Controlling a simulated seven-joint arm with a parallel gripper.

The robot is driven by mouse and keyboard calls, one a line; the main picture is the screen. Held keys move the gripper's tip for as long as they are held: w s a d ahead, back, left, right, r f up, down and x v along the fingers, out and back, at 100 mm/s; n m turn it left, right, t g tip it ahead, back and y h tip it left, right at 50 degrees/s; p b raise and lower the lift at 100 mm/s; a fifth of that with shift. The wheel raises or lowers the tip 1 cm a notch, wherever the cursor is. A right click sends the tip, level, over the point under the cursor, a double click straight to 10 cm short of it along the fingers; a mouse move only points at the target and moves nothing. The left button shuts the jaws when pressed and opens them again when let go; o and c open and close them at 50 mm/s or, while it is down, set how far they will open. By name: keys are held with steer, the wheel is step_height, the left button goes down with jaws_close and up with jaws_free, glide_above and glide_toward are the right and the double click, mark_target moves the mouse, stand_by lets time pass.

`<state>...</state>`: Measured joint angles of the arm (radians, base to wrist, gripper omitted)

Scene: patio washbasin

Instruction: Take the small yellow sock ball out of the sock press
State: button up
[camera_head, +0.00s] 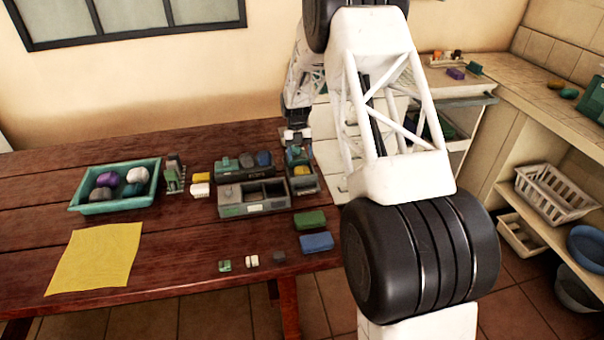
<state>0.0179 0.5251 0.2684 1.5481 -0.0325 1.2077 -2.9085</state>
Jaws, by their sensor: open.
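A small yellow ball (301,170) sits in a grey device (305,186) with a green part, near the right end of the wooden table; I take this device to be the sock press. My gripper (297,142) is over the back of the device, behind the yellow ball, pointing down. It is open with nothing visible in it. The fingertips are small here, and I cannot tell whether they touch the device.
A grey compartment box (232,210) and a dark tray of balls (228,166) stand close left of the device. A teal tray of balls (150,192) and yellow cloth (95,258) lie further left. Green (310,220) and blue (317,242) blocks lie in front.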

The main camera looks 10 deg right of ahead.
mark_target(302, 167)
steer(key=shift+x, duration=2.65)
steer(key=shift+w, duration=0.1)
steer(key=c, duration=0.6)
steer(key=shift+r, duration=0.2)
steer(key=shift+r, duration=1.45)
steer(key=shift+s+r, duration=0.2)
steer(key=shift+s, duration=0.05)
steer(key=s, duration=0.5)
steer(key=s+r, duration=0.1)
steer(key=s, duration=0.9)
steer(key=shift+s+a+r, duration=0.2)
steer(key=shift+s+a, duration=0.05)
